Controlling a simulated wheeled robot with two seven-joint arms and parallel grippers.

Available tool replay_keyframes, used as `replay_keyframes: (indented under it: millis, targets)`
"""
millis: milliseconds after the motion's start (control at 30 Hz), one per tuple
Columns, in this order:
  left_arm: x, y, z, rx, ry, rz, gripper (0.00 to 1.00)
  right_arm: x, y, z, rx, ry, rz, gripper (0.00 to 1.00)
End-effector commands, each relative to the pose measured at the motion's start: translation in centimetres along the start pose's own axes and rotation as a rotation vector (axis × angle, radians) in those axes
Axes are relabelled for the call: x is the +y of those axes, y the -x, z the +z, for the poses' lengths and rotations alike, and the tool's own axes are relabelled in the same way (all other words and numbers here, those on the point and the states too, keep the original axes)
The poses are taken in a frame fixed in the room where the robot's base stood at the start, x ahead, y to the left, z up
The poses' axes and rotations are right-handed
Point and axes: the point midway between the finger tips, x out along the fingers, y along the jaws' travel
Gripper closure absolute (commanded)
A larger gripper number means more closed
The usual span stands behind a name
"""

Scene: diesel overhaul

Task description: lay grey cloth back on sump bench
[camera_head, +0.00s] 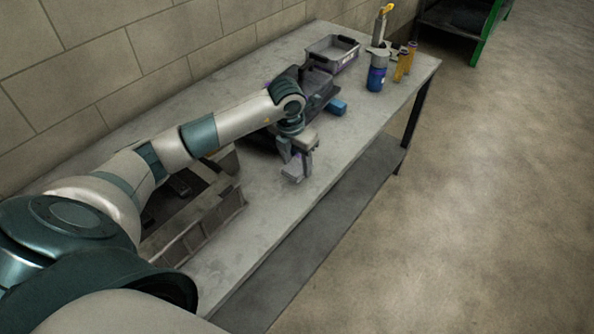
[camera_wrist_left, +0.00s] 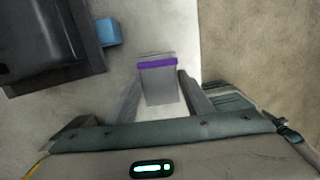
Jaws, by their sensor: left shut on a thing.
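My left gripper (camera_head: 297,160) is shut on the grey cloth (camera_head: 291,173), low over the front part of the bench (camera_head: 262,222). In the left wrist view the cloth (camera_wrist_left: 158,88) is a small grey folded piece with a purple stripe, held between the two fingers (camera_wrist_left: 160,95). The bench top (camera_wrist_left: 150,25) lies beneath it. I cannot tell whether the cloth touches the bench. My right gripper is in neither view.
A dark part (camera_head: 318,88) and a blue block (camera_head: 337,107) lie behind the gripper. A grey bin (camera_head: 332,55), a blue bottle (camera_head: 376,78) and yellow cylinders (camera_head: 402,66) stand at the far end. A grey crate (camera_head: 205,228) is nearer.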

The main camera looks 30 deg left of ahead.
Motion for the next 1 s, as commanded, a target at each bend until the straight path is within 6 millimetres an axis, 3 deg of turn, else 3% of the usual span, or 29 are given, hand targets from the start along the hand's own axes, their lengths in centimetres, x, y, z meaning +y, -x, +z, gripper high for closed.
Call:
replay_keyframes:
  millis: [233, 567, 967, 1000]
  targets:
    - [-0.1, -0.5, -0.1, 0.003, 0.000, -0.001, 0.74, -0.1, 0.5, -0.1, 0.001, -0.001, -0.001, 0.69]
    - [-0.1, -3.8, -0.6, 0.001, 0.000, -0.001, 0.74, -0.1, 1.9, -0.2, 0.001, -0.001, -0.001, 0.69]
    - [0.0, -4.3, -0.7, 0.000, 0.000, 0.000, 0.74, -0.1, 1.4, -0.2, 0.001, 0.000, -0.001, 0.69]
    - [0.0, -4.2, -0.7, 0.000, 0.000, 0.000, 0.46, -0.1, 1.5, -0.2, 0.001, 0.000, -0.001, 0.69]
